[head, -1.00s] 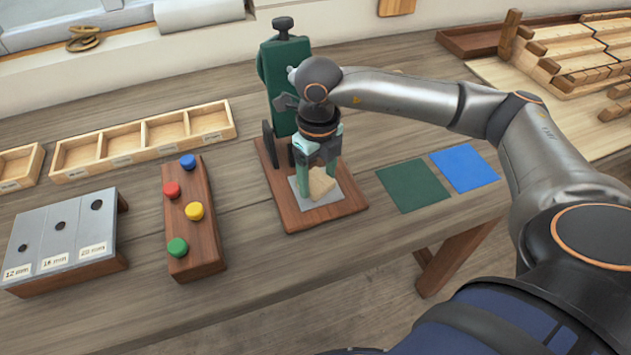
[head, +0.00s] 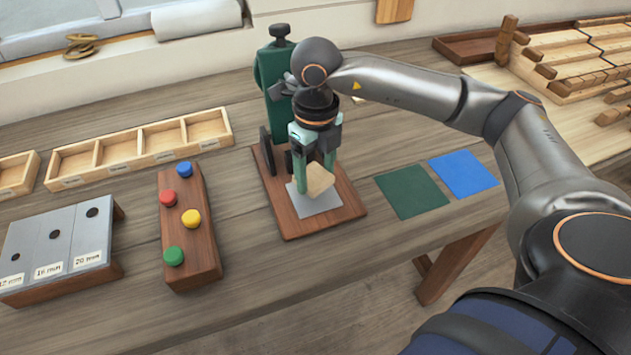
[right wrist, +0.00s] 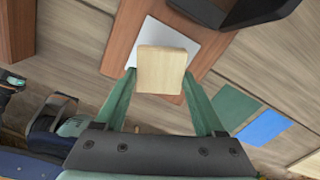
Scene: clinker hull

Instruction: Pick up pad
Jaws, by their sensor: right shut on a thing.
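The pad is a small pale wooden block (head: 319,180). My right gripper (head: 316,176) is shut on it and holds it over the grey metal plate (head: 314,204) on a brown wooden base (head: 340,217). In the right wrist view the pad (right wrist: 161,69) sits between the two green fingers, with the grey plate (right wrist: 189,40) behind it. A dark green press-like stand (head: 268,75) rises at the back of the base, partly hidden by my right arm. My left gripper is not in view.
A green mat (head: 412,190) and a blue mat (head: 463,174) lie right of the base. A wooden block with coloured knobs (head: 203,245) and a grey gauge block with holes (head: 60,240) stand to the left. A compartmented wooden tray (head: 121,148) lies behind them.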

